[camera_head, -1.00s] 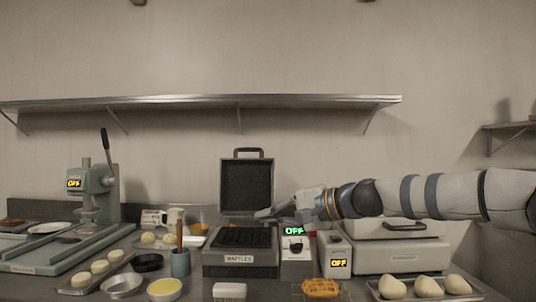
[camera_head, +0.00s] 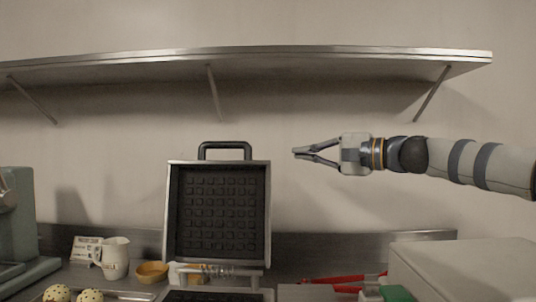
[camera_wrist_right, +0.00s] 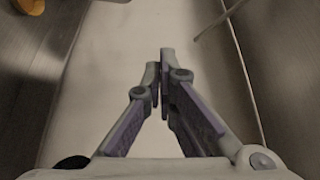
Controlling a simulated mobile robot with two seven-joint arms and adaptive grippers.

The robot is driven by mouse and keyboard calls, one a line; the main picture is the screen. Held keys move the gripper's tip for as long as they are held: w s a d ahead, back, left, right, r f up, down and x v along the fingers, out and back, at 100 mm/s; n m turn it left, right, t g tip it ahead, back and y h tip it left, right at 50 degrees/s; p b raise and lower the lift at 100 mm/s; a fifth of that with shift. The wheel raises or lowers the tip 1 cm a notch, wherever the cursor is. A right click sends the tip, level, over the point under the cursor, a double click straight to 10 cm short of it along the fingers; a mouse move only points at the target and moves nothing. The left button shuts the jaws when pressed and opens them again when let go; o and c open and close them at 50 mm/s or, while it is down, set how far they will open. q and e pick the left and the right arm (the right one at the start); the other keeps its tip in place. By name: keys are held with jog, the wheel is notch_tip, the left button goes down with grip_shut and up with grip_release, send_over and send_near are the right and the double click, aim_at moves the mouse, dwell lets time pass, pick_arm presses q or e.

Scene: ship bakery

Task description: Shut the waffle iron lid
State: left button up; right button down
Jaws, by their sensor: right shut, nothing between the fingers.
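The waffle iron's lid (camera_head: 217,187) stands upright and open, its dark gridded inner face toward me. Its black handle (camera_head: 225,145) is at the top. Only a strip of the lower plate (camera_head: 215,296) shows at the bottom edge of the head view. My right gripper (camera_head: 296,153) is in the air to the right of the lid, about level with the handle in the picture. It points left, is shut and empty, and appears apart from the lid. The right wrist view also shows its closed fingers (camera_wrist_right: 161,75). My left gripper is not in view.
A metal shelf (camera_head: 240,64) runs along the wall above. A white jug (camera_head: 115,259) and an orange bowl (camera_head: 152,272) stand left of the iron. Red-handled tools (camera_head: 335,280) and a pale machine (camera_head: 465,272) are to the right.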

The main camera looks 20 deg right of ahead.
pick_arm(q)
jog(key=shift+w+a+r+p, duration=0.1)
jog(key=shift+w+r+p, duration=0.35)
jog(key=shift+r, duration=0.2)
pick_arm(e)
jog(key=w+a, duration=0.3)
jog(key=a, duration=0.5)
jog(key=shift+w+a+r, duration=0.25)
jog(key=shift+w+a, duration=0.05)
jog(key=shift+w, duration=0.1)
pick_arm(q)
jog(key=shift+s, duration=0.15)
